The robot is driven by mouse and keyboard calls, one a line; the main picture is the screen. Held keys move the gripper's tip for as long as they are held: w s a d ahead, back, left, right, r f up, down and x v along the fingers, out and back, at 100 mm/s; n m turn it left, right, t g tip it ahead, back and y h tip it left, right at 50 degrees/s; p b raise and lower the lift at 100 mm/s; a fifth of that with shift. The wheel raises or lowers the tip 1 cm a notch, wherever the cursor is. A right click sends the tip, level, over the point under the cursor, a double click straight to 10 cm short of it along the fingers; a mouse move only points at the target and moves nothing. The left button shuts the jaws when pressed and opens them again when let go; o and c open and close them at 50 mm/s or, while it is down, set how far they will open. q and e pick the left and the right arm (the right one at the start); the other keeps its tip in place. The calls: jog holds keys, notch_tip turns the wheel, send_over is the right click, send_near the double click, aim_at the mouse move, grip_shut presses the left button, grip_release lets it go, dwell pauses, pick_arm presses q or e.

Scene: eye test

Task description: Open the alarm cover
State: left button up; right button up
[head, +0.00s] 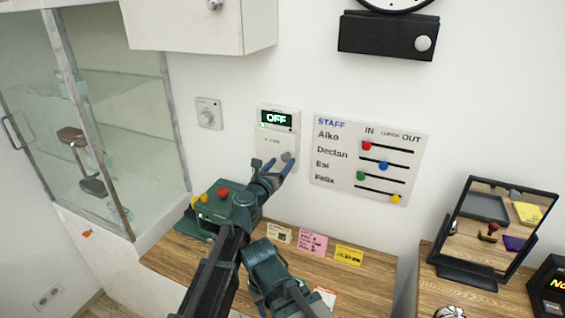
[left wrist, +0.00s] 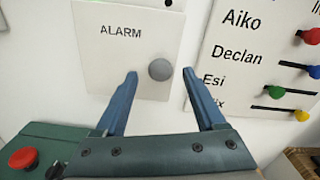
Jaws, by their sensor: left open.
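The alarm panel (head: 277,147) is on the white wall, with a lit display (head: 276,118) reading OFF above a pale cover. In the left wrist view the cover (left wrist: 115,58) is marked ALARM and has a round grey knob (left wrist: 160,69) near its lower right. It looks shut. My left gripper (head: 279,162) is open, its blue fingers pointing at the panel. In the left wrist view the fingers (left wrist: 160,73) stand on either side of the knob; I cannot tell whether they touch anything.
A staff board (head: 368,160) with coloured sliders hangs right of the panel, and a dial (head: 209,113) hangs left. A green box with buttons (head: 216,209) stands on the wooden desk (head: 375,283) below. A glass cabinet (head: 112,113) is at left, a mirror (head: 495,230) at right.

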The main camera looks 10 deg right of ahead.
pick_arm(q)
jog(key=shift+x, duration=0.85)
jog(key=shift+c, duration=0.2)
grip_shut()
dwell(0.6)
